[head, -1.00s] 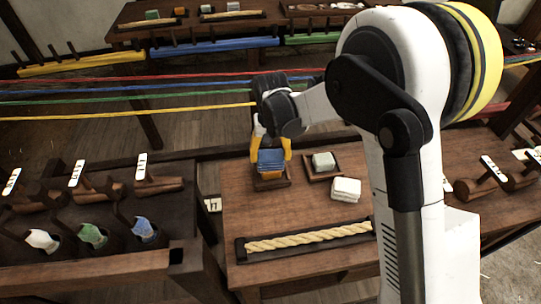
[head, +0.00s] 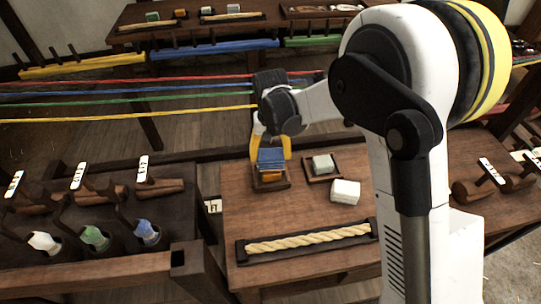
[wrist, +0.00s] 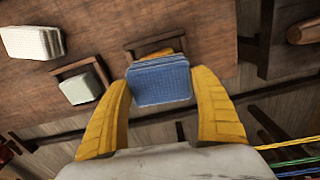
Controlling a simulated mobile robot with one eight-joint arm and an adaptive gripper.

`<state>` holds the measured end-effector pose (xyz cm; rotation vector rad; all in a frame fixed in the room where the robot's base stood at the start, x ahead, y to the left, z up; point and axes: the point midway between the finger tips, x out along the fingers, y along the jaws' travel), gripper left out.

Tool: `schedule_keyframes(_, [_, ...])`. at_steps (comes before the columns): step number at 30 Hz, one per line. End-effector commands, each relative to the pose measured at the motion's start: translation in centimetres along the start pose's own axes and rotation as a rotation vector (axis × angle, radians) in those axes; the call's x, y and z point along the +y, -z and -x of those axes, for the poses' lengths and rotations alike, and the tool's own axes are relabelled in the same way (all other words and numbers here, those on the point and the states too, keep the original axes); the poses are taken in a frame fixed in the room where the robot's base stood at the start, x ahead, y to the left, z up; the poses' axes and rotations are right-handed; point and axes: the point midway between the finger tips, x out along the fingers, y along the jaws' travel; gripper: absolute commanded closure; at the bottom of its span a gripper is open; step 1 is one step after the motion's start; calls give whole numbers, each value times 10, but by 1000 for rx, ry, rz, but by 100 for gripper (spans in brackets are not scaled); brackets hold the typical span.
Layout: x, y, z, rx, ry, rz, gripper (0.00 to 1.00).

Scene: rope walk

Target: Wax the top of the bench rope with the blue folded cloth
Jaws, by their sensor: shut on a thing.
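The blue folded cloth (head: 271,158) is held between the yellow fingers of my gripper (head: 270,153). In the wrist view the gripper (wrist: 160,95) is shut on the cloth (wrist: 160,84), with a finger on each side. The cloth is over a small wooden tray (head: 258,187) with an orange-yellow block (head: 272,178) in it, and a gap seems to show between them. In the wrist view the cloth hides most of that block (wrist: 155,54). The bench rope (head: 310,238), pale and twisted, lies in a dark holder near the bench's front edge, away from my gripper.
A second small tray (head: 309,176) holds a grey-green block (head: 322,163). A white folded cloth (head: 345,191) lies right of the trays. Coloured strands (head: 120,93) stretch behind the bench. A dark rack with brushes (head: 95,237) stands at left. The bench between trays and rope is clear.

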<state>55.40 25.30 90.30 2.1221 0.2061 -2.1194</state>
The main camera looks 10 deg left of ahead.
Motion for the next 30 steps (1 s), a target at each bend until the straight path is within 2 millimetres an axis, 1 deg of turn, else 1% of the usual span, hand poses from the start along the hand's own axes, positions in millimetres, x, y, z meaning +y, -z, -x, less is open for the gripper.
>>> schedule_keyframes(1, [0, 0, 7, 0, 0, 0, 50])
schedule_keyframes(15, [0, 0, 48, 0, 0, 0, 50])
schedule_keyframes(18, [0, 0, 51, 0, 0, 0, 50])
schedule_keyframes(30, [0, 0, 50, 0, 0, 0, 50])
